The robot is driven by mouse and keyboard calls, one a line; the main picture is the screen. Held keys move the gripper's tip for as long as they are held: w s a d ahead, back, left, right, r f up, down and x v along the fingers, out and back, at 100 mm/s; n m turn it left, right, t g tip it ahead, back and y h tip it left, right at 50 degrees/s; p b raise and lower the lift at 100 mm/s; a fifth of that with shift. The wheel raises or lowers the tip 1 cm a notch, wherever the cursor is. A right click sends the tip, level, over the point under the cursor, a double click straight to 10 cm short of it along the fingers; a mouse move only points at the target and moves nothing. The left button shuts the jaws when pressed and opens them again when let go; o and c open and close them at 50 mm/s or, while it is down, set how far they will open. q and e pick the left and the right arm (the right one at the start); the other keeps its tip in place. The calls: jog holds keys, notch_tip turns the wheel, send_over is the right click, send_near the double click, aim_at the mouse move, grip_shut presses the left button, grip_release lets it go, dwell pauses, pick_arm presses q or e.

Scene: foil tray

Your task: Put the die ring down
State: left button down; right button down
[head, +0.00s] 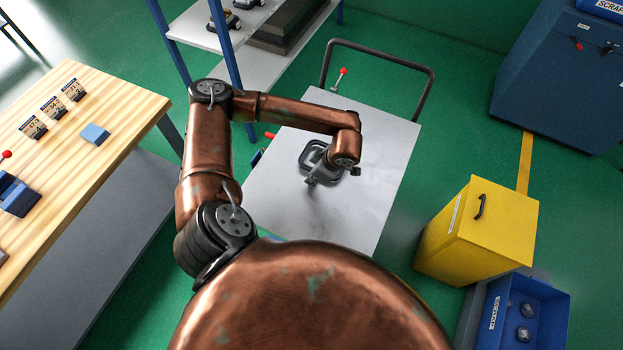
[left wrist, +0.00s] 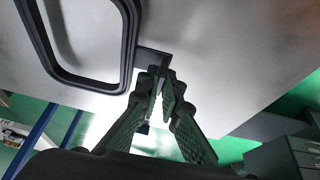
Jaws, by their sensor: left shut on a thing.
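The die ring is a dark, rounded-square frame (head: 305,155) over the pale grey trolley top (head: 375,200) in the head view. In the left wrist view the ring (left wrist: 129,60) fills the upper left, with a short tab on its right side. My left gripper (head: 316,180) is at the near side of the ring, and in the left wrist view its fingers (left wrist: 165,82) are closed on that tab. The arm partly covers the ring in the head view. I cannot tell whether the ring touches the trolley top. My right gripper is not in view.
A lever with a red knob (head: 343,71) stands near the trolley's handle rail (head: 378,53). A wooden workbench (head: 130,105) is at the left, a yellow box (head: 470,235) and a blue bin (head: 553,300) at the right. The trolley top's right part is clear.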

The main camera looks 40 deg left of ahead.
pick_arm(q)
jog(key=shift+f, duration=0.65)
jog(key=shift+f, duration=0.1)
jog(key=c, duration=2.1)
grip_release()
jog(key=shift+r, duration=0.2)
jog(key=v, duration=1.2)
